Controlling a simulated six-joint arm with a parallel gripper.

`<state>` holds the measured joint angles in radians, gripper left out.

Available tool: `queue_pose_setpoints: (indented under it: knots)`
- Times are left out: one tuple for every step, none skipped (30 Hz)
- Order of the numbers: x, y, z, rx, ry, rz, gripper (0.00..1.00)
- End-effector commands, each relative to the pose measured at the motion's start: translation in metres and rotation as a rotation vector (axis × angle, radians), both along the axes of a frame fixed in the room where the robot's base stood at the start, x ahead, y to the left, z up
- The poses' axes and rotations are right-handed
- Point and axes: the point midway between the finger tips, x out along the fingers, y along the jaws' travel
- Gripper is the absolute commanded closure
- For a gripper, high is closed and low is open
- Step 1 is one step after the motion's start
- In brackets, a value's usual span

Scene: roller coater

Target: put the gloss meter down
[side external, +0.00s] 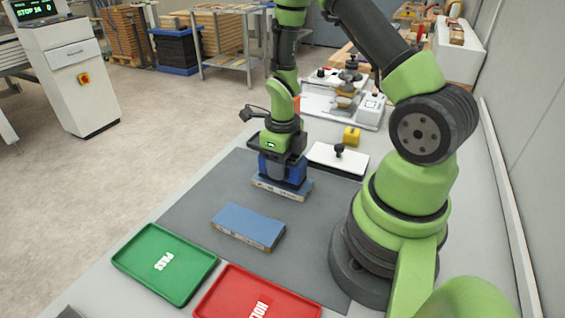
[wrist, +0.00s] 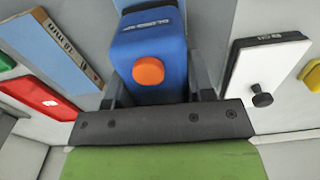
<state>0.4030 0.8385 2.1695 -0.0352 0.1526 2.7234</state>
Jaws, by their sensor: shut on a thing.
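The gloss meter is a blue block with a dark base in the side view (side external: 290,168). In the wrist view the gloss meter (wrist: 148,45) shows its blue top and an orange button. My gripper (side external: 281,160) is shut on it, with one finger on each side in the wrist view (wrist: 155,85). The meter is upright over a blue-topped panel (side external: 282,189) on the grey mat. I cannot tell whether its base touches the panel. A second blue panel (side external: 248,225) lies nearer the trays, apart from the meter; it shows at left in the wrist view (wrist: 48,52).
A green PASS tray (side external: 137,267) and a red HOLD tray (side external: 204,303) lie at the front. A white plate with a black knob (side external: 325,155) and a yellow block (side external: 351,137) stand behind, right of the meter. The grey mat (side external: 190,210) has bare room on the left.

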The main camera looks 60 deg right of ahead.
Motion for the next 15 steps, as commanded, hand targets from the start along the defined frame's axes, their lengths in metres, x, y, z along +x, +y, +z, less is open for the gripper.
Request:
queue_pose_setpoints:
  knots:
    - [0.0000,0.0000,-0.0021,0.000,0.000,0.000,0.90]
    - [0.0000,0.0000,-0.0024,0.000,0.000,0.000,0.90]
    - [0.0001,0.0000,-0.0023,0.000,-0.001,0.000,0.90]
    - [0.0002,0.0000,-0.0021,0.000,-0.001,0.000,0.90]
    - [0.0002,0.0000,-0.0020,0.000,-0.001,0.000,0.90]
    - [0.0002,0.0000,-0.0019,0.000,-0.001,0.000,0.90]
    - [0.0002,0.0000,-0.0019,0.000,-0.001,0.000,0.90]
    - [0.0002,0.0000,-0.0020,0.000,-0.001,0.000,0.90]
    - [0.0001,0.0000,-0.0025,0.000,-0.001,0.000,0.90]
    - [0.0001,0.0000,-0.0033,0.000,0.000,0.000,0.90]
    - [0.0000,0.0000,-0.0042,0.000,0.000,0.000,0.90]
    - [0.0000,0.0001,-0.0050,0.000,0.000,-0.001,0.49]
    - [0.0001,0.0000,-0.0047,0.000,0.000,-0.001,0.42]
    - [0.0001,0.0000,-0.0046,0.000,-0.001,-0.001,0.35]
    - [0.0001,0.0000,-0.0046,0.000,0.000,0.000,0.26]
